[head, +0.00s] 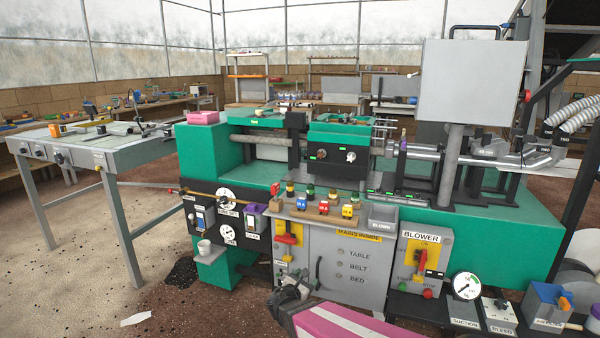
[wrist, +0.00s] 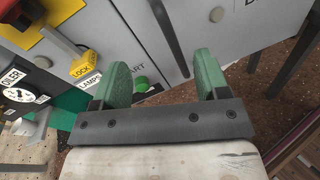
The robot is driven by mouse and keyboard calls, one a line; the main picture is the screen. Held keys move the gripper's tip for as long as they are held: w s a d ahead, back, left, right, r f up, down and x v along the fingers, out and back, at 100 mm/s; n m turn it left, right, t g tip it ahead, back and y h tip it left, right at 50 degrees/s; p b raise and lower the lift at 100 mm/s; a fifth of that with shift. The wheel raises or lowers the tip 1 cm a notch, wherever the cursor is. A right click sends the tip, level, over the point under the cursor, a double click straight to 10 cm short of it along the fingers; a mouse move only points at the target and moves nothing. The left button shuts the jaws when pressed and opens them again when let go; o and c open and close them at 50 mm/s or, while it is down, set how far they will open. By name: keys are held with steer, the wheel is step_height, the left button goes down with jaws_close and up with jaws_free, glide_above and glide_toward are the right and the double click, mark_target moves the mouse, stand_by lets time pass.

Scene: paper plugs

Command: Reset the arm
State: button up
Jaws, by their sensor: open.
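My gripper (wrist: 163,82) is open in the wrist view, its two green fingers apart with nothing between them. Past the fingertips are the grey cabinet front and a strip of reddish-brown floor. In the head view my pink and grey arm (head: 345,320) comes in at the bottom middle. Its dark end is low in front of the grey cabinet (head: 323,262); the fingers cannot be made out clearly there.
The green machine (head: 500,232) fills the middle and right. A blower switch box (head: 424,262) and a round gauge (head: 466,286) sit on its front. A white cup (head: 204,247) stands on a small shelf. A grey table (head: 95,152) stands left; open floor lies before it.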

steer(key=s+d+m+g+y, duration=0.4)
steer(key=d+m+g, duration=0.3)
steer(key=m, duration=0.6)
steer(key=s+d+r+m+g+y, duration=0.1)
steer(key=s+d+m+g+y, duration=0.3)
steer(key=d+m+g, duration=0.3)
steer(key=s+d+m, duration=0.1)
steer(key=d+m, duration=0.2)
steer(key=m, duration=0.4)
steer(key=shift+s+r, duration=0.3)
steer(key=shift+s, duration=0.05)
